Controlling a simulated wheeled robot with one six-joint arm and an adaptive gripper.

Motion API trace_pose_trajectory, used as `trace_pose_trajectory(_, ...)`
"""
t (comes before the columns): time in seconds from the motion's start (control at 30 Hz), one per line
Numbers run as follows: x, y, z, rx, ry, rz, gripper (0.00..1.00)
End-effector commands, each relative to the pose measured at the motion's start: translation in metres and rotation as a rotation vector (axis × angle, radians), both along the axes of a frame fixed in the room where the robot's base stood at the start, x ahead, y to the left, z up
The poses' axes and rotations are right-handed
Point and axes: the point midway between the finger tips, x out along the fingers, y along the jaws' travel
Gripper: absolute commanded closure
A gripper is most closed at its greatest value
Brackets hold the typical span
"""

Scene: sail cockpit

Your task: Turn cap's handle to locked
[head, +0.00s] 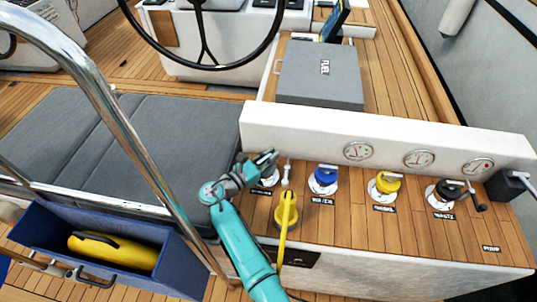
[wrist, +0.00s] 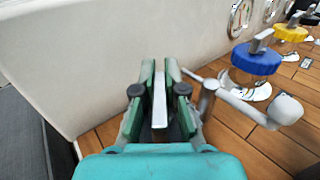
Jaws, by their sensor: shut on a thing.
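My gripper (head: 266,160) reaches over the leftmost deck fitting, and in the wrist view its fingers (wrist: 160,92) are shut on a flat silver handle (wrist: 160,100). The fitting's pale plate and label show partly under the gripper in the head view; the cap body is hidden. A blue cap (head: 323,177) with a metal handle is to the right and also shows in the wrist view (wrist: 256,60). A yellow cap (head: 385,184) and a black cap (head: 445,191) follow further right. I cannot read which position the gripped handle is at.
A grey metal fitting with a rounded end (wrist: 285,108) stands close right of my fingers. A white wall with gauges (head: 358,151) rises behind the caps. A steel rail (head: 110,105) and blue bin (head: 185,255) are left.

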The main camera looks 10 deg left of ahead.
Motion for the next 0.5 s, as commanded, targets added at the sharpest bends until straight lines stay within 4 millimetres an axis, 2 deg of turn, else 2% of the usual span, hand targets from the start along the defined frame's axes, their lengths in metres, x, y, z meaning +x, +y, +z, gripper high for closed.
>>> trace_pose_trajectory(0.2, -0.002, -0.002, 0.0013, -0.001, 0.001, -0.191, 1.0)
trace_pose_trajectory(0.5, -0.0059, -0.0054, 0.0007, -0.001, 0.001, -0.354, 1.0)
